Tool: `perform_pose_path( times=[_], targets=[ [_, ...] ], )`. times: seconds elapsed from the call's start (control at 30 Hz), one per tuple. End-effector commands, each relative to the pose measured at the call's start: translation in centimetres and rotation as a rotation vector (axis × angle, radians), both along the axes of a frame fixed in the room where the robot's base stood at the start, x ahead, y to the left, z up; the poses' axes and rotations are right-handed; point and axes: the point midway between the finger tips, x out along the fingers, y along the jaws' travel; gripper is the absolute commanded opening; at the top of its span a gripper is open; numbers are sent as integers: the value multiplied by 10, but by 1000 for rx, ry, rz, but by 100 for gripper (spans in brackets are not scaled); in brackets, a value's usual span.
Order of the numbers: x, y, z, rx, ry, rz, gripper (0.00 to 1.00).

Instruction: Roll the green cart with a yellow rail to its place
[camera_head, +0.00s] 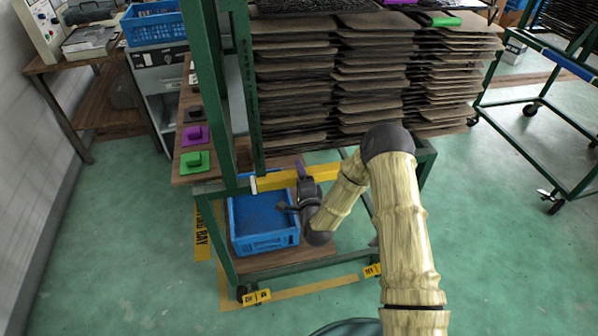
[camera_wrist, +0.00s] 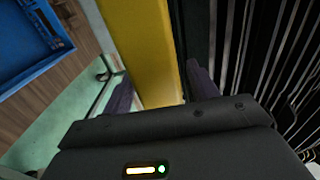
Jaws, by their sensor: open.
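The green cart (camera_head: 228,225) stands in the middle of the head view, with stacks of dark panels on its upper part. Its yellow rail (camera_head: 330,171) runs across the near side and also shows in the wrist view (camera_wrist: 140,45). My gripper (camera_head: 301,172) is at the rail, near its middle. In the wrist view my open gripper (camera_wrist: 161,88) has one dark purple finger on each side of the rail. I cannot tell whether either finger touches it. The far finger is mostly hidden in the head view.
A blue crate (camera_head: 264,240) sits on the cart's lower shelf. Yellow floor tape (camera_head: 310,288) with small labels lies around the cart's foot. Another green cart with a blue rail (camera_head: 566,62) stands at right. A workbench (camera_head: 85,60) is at left. Green floor is free on both sides.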

Motion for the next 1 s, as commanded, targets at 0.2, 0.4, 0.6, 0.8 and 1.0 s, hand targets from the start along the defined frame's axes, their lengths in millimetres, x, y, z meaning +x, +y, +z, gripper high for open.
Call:
perform_pose_path(
  times=[0.2,0.4,0.6,0.8,1.0],
  targets=[
    [14,4,0,0,1,0,59],
    [14,4,0,0,1,0,59],
    [14,4,0,0,1,0,28],
    [14,4,0,0,1,0,0],
    [14,3,-1,-1,2,0,0]
  ],
)
